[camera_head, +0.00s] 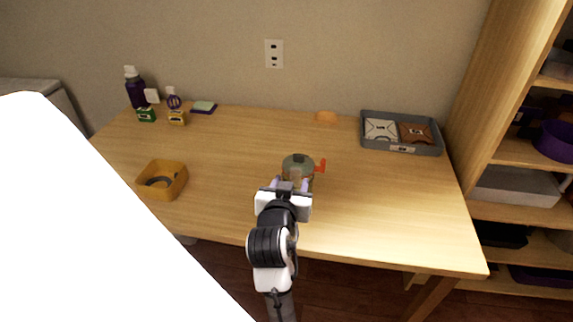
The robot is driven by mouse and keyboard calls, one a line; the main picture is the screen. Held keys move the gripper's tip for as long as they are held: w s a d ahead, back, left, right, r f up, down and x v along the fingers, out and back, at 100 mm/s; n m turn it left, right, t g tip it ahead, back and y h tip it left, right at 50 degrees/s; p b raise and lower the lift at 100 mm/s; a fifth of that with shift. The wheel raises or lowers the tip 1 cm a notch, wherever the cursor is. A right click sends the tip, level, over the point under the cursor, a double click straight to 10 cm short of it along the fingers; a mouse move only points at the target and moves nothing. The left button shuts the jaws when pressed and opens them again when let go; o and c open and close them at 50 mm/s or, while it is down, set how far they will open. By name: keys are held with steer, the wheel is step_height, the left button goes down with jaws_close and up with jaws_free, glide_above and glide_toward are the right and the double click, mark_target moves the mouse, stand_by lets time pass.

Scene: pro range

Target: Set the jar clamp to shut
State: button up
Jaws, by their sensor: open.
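The jar (297,163) is a rounded, greenish see-through jar with a dark knob on its lid, standing upright on the wooden table. Its clamp (320,166) is a red-orange lever sticking out on the jar's right side. I cannot tell from this view whether the clamp is open or shut. My gripper (291,184) is open, just in front of the jar, with its fingertips close to the jar's near side. Whether the fingers touch the jar is unclear. The lower front of the jar is hidden by my gripper.
A yellow bin (181,183) stands at the left. A grey tray (371,149) with two packets is at the back right. A dark bottle (136,92) and small boxes stand at the back left. A shelf (478,130) rises at right. The table right of the jar is clear.

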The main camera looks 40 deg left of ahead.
steer(key=shift+p+v, duration=1.2)
steer(key=shift+v, duration=1.6)
